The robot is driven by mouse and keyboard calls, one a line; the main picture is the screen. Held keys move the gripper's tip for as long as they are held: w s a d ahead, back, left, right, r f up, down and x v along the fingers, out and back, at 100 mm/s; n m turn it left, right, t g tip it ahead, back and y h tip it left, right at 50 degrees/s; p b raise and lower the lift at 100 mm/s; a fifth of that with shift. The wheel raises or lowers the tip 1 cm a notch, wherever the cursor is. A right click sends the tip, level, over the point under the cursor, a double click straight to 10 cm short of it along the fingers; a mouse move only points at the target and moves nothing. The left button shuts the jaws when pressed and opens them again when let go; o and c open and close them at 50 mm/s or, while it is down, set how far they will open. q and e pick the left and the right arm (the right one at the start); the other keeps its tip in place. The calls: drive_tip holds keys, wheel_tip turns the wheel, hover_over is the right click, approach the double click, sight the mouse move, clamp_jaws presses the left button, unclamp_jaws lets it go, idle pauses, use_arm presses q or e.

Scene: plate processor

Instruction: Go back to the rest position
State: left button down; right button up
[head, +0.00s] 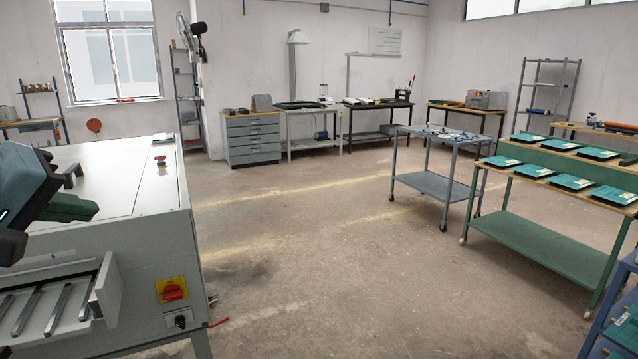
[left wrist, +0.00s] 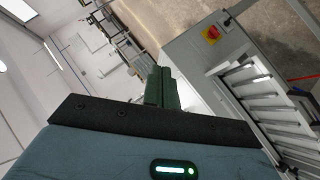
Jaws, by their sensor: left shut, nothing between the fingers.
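My left gripper (head: 80,208) is at the left edge of the head view, beside the grey plate processor (head: 130,232) and above its slotted front tray (head: 98,290). Its green fingers are shut with nothing between them; they also show in the left wrist view (left wrist: 160,88). The processor with its red-and-yellow switch (left wrist: 211,33) is to their right there. My right gripper is in neither view.
A grey wheeled cart (head: 432,186) stands mid-right. A green bench (head: 545,232) holding several teal plates is at the right. A blue rack (head: 602,325) is at the lower right. Workbenches line the back wall. The middle floor is clear.

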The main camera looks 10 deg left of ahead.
use_arm(q)
drive_tip(key=w+a+f+m+h+p, duration=0.15)
drive_tip(key=a+f, duration=0.25)
drive_tip(key=f, duration=0.7)
drive_tip(key=w+a+f+m+p, duration=0.1)
drive_tip(key=a+f+m, duration=0.15)
drive_tip(key=f, duration=0.95)
drive_tip(key=s+d+f+m+g+p, duration=0.1)
drive_tip(key=s+f, duration=0.3)
drive_tip(key=f, duration=0.4)
drive_tip(key=s+d+f+m, duration=0.1)
drive_tip(key=s+f, duration=0.4)
drive_tip(key=f, duration=0.3)
drive_tip(key=s+d+f+m+g+p, duration=0.1)
drive_tip(key=s+d+f+m, duration=0.1)
drive_tip(key=s+d+f, duration=0.5)
drive_tip(key=s+d+f+m+g+p, duration=0.1)
drive_tip(key=s+d+f+m, duration=0.2)
drive_tip(key=s+d+f, duration=0.4)
drive_tip(key=s+d, duration=0.4)
drive_tip(key=s, duration=0.3)
drive_tip(key=shift+f+y+p, duration=0.15)
drive_tip(key=shift+y+p, duration=0.2)
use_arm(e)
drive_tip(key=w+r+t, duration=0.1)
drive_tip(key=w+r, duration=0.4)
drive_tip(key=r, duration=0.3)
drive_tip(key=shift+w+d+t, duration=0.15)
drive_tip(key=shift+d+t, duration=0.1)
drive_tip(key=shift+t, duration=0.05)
